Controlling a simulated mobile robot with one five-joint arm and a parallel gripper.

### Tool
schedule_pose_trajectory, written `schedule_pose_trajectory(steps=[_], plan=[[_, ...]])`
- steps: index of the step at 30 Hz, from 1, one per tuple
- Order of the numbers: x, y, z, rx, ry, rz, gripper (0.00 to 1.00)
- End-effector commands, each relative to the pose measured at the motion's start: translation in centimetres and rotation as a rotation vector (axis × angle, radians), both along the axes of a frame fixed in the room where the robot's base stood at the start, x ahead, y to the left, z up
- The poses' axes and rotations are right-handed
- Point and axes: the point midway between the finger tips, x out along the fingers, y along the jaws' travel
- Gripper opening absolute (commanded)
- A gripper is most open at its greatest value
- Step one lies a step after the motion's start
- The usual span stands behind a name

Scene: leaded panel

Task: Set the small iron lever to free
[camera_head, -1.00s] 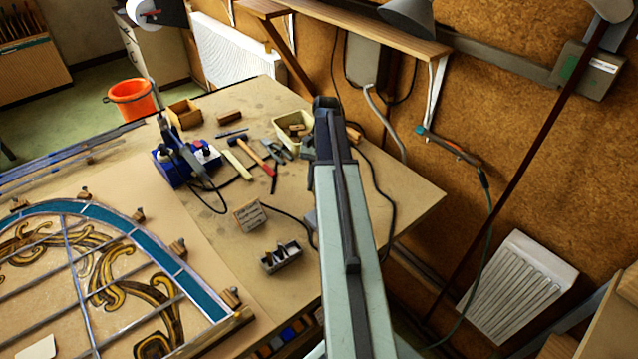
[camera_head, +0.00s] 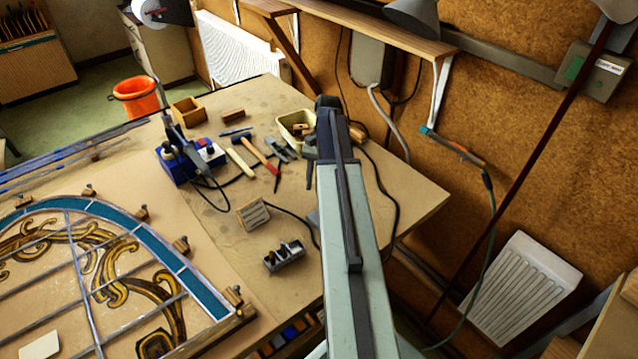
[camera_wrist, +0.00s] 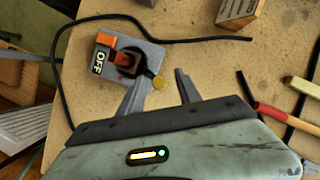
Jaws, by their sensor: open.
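I cannot tell the lever's exact setting. My gripper (camera_wrist: 160,79) is open and empty. Its left finger overlaps the unit's near edge in the picture; I cannot tell whether they touch. In the head view my arm hides most of the unit, leaving a grey corner (camera_head: 313,217).
On the bench (camera_head: 420,195) are a hammer (camera_head: 258,153), a blue soldering station (camera_head: 180,163), a wooden block (camera_head: 253,213) and a metal holder (camera_head: 284,256). A leaded panel (camera_head: 190,285) lies at left. Cords cross the bench near the unit.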

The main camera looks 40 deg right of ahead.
Motion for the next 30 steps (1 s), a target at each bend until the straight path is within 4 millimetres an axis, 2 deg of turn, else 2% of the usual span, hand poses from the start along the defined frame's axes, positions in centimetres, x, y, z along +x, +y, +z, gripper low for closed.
schedule_pose_trajectory(steps=[5, 16, 30], plan=[[0.2, -0.3, 1.1, 0.0, 0.0, -0.001, 0.41], [1.4, -2.4, 7.1, 0.0, 0.0, 0.0, 0.41], [1.5, -2.6, 7.2, 0.0, 0.0, 0.0, 0.41]])
